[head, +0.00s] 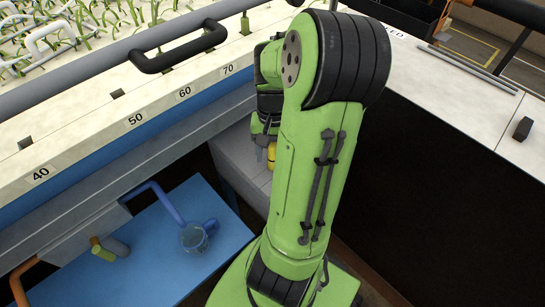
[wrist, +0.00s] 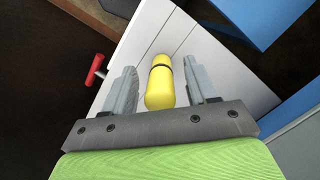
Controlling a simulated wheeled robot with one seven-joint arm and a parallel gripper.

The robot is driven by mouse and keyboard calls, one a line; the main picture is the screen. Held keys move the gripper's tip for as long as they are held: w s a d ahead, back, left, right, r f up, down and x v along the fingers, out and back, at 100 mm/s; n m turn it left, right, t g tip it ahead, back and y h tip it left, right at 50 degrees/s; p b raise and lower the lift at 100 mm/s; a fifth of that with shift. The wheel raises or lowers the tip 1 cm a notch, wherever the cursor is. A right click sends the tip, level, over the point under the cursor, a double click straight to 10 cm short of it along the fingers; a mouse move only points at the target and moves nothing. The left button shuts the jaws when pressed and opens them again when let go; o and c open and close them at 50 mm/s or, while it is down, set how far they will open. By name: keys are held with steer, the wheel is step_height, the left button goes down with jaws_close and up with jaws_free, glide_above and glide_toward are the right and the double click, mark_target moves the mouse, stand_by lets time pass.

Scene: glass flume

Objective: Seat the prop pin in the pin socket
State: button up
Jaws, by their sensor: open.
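A yellow rounded cylinder with a black band (wrist: 161,85), which I take to be the prop pin, lies between the fingers of my gripper (wrist: 160,68) in the wrist view. Dark gaps or pale surface show on both sides of it, so the open fingers do not visibly touch it. In the head view the yellow piece (head: 271,155) shows beside my gripper's fingers, partly hidden by my green arm. It is over or at a pale grey surface below the flume's edge. I cannot make out the pin socket in either view.
A red T-shaped handle (wrist: 94,70) stands left of the fingers. The flume rim (head: 150,110) with numbers and a black handle (head: 178,47) runs above. A blue platform (head: 150,255) with a round clear vessel (head: 194,237) lies low at the left.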

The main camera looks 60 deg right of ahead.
steer(key=shift+c, duration=0.4)
jaws_close()
steer(key=shift+r, duration=0.1)
